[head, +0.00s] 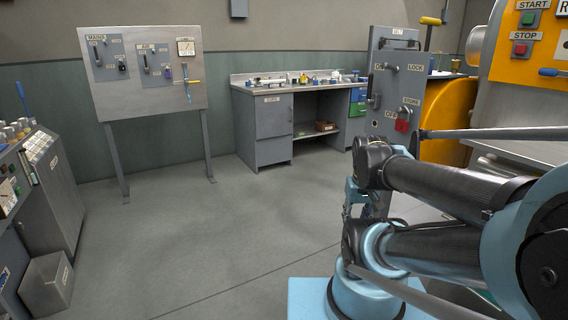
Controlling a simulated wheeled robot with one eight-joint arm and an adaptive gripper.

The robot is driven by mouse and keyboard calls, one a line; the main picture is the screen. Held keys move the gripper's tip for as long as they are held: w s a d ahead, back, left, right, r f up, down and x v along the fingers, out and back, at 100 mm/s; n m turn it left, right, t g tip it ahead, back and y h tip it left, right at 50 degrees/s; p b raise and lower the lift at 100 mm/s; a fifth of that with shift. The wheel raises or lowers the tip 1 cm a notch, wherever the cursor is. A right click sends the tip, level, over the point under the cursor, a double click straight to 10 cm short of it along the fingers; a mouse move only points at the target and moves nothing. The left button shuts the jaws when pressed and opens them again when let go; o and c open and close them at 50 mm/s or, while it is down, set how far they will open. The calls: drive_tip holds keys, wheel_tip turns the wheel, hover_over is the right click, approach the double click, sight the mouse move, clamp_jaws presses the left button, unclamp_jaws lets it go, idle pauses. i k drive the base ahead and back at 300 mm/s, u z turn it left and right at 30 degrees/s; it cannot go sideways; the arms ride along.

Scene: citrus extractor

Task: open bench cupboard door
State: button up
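The door looks closed, flush with the front. My arm reaches in from the right. What looks like my gripper (358,198) hangs below the arm's dark joint, small and partly hidden by the arm. Its fingers do not show clearly. It is well in front of the bench, to the right of the door, and apart from it.
A grey switch panel (145,70) on two legs stands left of the bench. A lockout board (397,85) with a red padlock and an orange machine are at the right. A console (50,185) and metal bin (47,283) are at the left. Open floor lies between.

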sight(273, 112)
drive_tip(key=u, duration=0.5)
drive_tip(key=i, duration=1.05)
drive_tip(key=u, duration=0.55)
drive_tip(key=i, duration=1.05)
drive_tip(key=z, duration=0.4)
drive_tip(key=i, duration=1.05)
drive_tip(key=z, duration=1)
drive_tip(key=i, duration=0.65)
drive_tip(key=z, duration=0.35)
